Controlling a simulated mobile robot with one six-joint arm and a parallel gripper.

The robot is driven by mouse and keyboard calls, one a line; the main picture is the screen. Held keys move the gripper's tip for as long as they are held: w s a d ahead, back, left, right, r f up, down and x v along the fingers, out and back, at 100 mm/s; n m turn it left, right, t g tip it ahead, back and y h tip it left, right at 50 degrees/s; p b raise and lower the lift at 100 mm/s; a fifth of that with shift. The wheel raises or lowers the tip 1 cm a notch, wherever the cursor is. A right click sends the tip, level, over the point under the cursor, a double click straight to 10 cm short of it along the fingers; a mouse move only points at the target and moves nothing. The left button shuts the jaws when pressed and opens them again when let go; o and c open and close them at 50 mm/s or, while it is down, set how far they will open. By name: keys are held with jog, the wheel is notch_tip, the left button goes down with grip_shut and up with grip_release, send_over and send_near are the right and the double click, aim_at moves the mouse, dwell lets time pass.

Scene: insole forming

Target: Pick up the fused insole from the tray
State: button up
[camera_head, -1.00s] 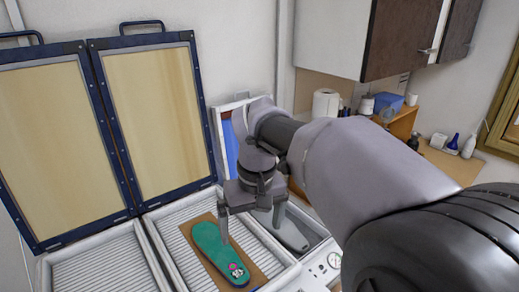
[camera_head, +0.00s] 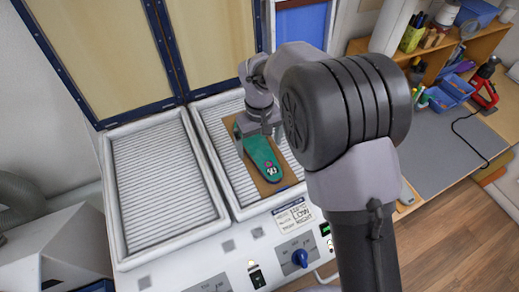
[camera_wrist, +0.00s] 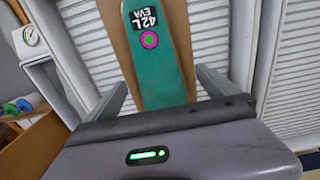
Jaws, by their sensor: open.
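The fused insole (camera_head: 263,160) is green and lies flat on a brown board (camera_head: 242,180) in the right ribbed tray (camera_head: 213,160). In the wrist view the insole (camera_wrist: 166,78) has a black "42L EVA" label and a pink ring mark. My gripper (camera_head: 252,133) is over the insole's far end in the head view and hides part of it. In the wrist view my gripper (camera_wrist: 163,82) is open, with one finger on each side of the insole. I cannot tell whether the fingers touch the board.
A second ribbed tray (camera_head: 165,190) to the left is empty. Two raised framed panels (camera_head: 100,50) stand behind the trays. A control panel with a blue knob (camera_head: 300,258) is at the front. A workbench (camera_head: 450,150) with tools stands to the right.

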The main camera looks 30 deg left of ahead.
jog(key=shift+w+a+f, duration=0.15)
jog(key=shift+w+f, duration=0.05)
jog(key=shift+f, duration=0.5)
jog(key=shift+s+r, duration=0.1)
jog(key=c, duration=1.4)
jog(key=shift+r, duration=0.1)
jog(key=shift+c, duration=0.2)
